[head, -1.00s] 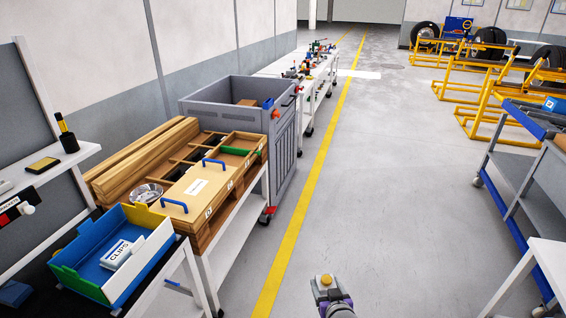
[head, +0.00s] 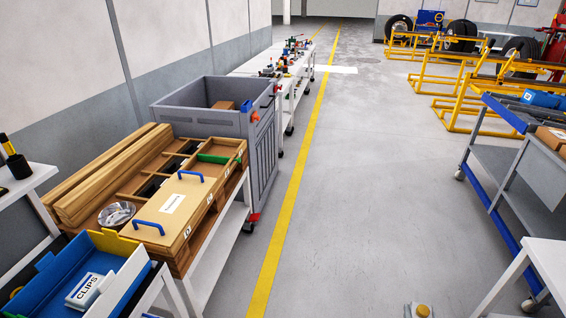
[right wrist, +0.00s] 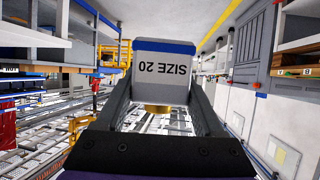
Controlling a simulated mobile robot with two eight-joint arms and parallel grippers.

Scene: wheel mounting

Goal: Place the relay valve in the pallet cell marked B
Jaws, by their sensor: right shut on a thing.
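My right gripper (right wrist: 155,100) is shut on the relay valve (right wrist: 163,66), a grey block with a blue stripe, "SIZE 20" upside down, and a brass part below. In the head view only the valve's grey top with a yellow knob (head: 423,311) shows at the bottom edge. The wooden pallet (head: 205,243) stands on a white bench at the left, apart from the valve. A wooden lid with two blue handles (head: 175,203) covers part of its cells. Small labels run along its front, too small to read surely. The left gripper is not in view.
A blue bin (head: 122,292) with a clips box stands nearest on the left. A grey crate (head: 190,115) stands behind. A blue-edged cart (head: 490,170) is at right. The floor between is clear.

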